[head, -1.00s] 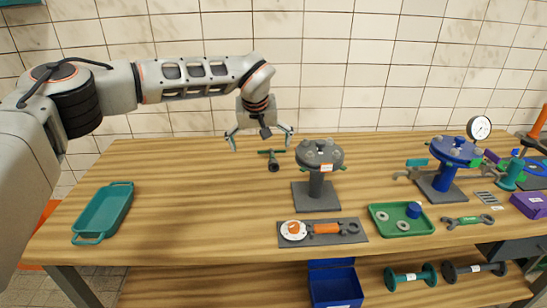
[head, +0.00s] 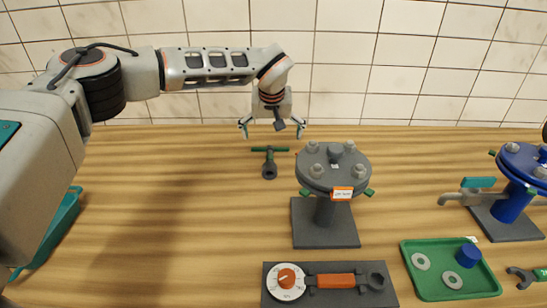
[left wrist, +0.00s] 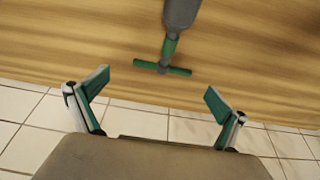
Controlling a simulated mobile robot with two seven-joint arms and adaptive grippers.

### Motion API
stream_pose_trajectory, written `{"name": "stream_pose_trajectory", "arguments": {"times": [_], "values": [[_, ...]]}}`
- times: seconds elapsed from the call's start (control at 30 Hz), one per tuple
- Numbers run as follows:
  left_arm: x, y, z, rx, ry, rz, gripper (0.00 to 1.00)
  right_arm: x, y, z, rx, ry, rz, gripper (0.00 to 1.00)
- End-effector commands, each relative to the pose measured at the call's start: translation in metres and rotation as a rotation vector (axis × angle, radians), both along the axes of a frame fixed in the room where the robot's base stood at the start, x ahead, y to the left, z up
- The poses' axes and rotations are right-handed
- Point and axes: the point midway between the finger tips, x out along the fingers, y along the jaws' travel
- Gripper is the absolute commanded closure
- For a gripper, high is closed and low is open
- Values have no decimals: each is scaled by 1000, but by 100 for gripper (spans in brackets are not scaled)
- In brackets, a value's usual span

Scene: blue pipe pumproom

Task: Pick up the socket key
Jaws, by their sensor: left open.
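The socket key (head: 269,163) lies on the wooden table left of the grey flange stand. It has a green crossbar handle at the back and a dark grey socket end towards the front. My left gripper (head: 272,130) is open and empty, pointing down above and just behind the handle in the head view. In the left wrist view the socket key (left wrist: 170,52) shows beyond the open fingers (left wrist: 155,97), with its green crossbar nearest to them and its grey end cut off at the top. The fingers do not touch it. My right gripper is not in view.
The grey flange stand (head: 326,225) stands close to the right of the key. A dark mat (head: 388,295) with a dial tool, a green tray (head: 431,289) and a blue flange stand (head: 511,205) lie further right. The table left of the key is clear up to a teal tray (head: 62,225).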

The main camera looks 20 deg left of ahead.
Motion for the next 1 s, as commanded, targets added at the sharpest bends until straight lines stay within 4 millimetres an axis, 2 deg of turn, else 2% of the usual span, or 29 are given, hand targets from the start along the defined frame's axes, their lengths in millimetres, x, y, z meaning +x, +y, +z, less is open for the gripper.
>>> {"name": "stream_pose_trajectory", "arguments": {"times": [0.2,0.5,0.83,0.87,1.0], "values": [[9,4,-21,0,3,1,0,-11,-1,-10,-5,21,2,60],[28,14,-56,-1,4,1,0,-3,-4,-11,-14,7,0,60],[31,15,-60,0,0,0,0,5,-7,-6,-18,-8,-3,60],[31,15,-60,0,0,0,5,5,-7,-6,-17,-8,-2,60],[31,15,-60,0,1,0,42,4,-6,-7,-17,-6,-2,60]]}}
